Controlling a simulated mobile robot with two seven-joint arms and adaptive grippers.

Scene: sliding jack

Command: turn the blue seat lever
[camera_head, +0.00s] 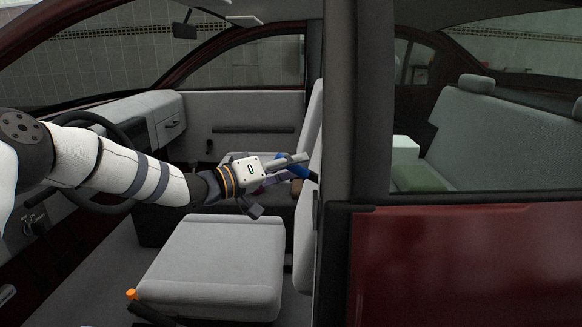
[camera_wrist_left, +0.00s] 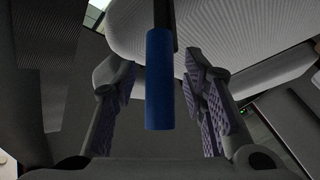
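The blue seat lever (camera_head: 301,172) shows beside the seat back in the head view, partly hidden by my gripper. In the left wrist view the lever (camera_wrist_left: 160,85) is a blue cylinder on a dark rod, its free end pointing toward my palm. My left gripper (camera_head: 284,165) reaches across the front of the car cabin to the lever. In the left wrist view the left gripper (camera_wrist_left: 158,88) is open, with one finger on each side of the blue handle and visible gaps between. My right gripper is in neither view.
The grey front seat cushion (camera_head: 217,258) lies below my left arm. The light seat back (camera_head: 304,213) and dark door pillar (camera_head: 341,150) stand close to the gripper's right. A steering wheel (camera_head: 112,127) is behind my arm. An orange-tipped lever (camera_head: 131,294) is at the lower left.

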